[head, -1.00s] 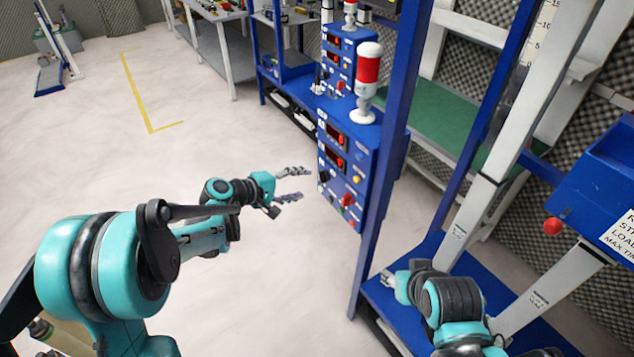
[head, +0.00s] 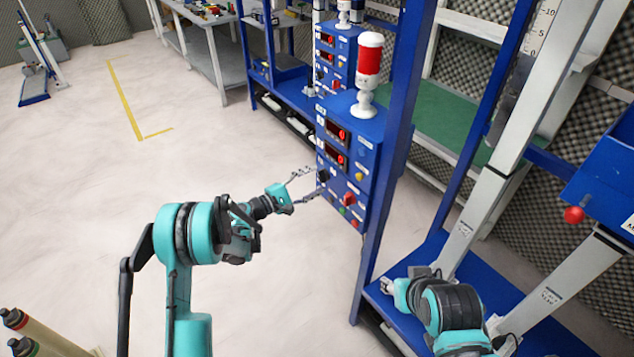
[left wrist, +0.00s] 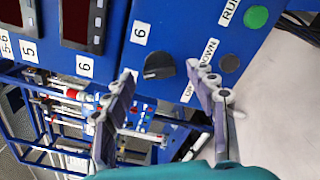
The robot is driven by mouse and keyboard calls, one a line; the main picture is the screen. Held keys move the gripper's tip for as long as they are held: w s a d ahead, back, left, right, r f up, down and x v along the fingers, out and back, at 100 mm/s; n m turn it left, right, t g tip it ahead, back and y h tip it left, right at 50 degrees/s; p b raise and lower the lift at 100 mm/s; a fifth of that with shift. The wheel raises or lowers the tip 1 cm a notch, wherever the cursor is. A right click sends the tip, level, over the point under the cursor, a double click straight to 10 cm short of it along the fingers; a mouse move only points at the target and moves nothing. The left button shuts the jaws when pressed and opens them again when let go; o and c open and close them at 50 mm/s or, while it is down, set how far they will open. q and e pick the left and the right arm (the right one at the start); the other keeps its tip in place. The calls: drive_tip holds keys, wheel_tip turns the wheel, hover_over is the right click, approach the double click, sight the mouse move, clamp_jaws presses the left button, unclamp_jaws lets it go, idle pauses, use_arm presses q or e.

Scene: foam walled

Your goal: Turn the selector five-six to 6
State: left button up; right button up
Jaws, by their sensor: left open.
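The selector is a black knob (left wrist: 158,66) on the blue control box (head: 352,160). In the left wrist view a "6" label sits above it, and another label is partly hidden by a finger at its left. Its grip bar lies roughly level in that view. My left gripper (left wrist: 167,78) is open, with one finger to each side of the knob in the picture; I cannot tell whether they touch it. In the head view my left gripper (head: 312,182) is at the box's left side. My right gripper (head: 389,285) is low at the right, its fingers too small to read.
A green button (left wrist: 256,17) and a dark button (left wrist: 230,63) are close to the right finger. A red-and-white lamp (head: 368,70) stands on the box. A blue upright post (head: 392,150) is right of it. Open floor (head: 90,200) lies left.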

use_arm(q)
drive_tip(key=shift+x, duration=0.9)
drive_tip(key=c, duration=1.2)
drive_tip(key=shift+o, duration=0.2)
drive_tip(key=shift+m, duration=0.4)
drive_tip(key=m, duration=1.1)
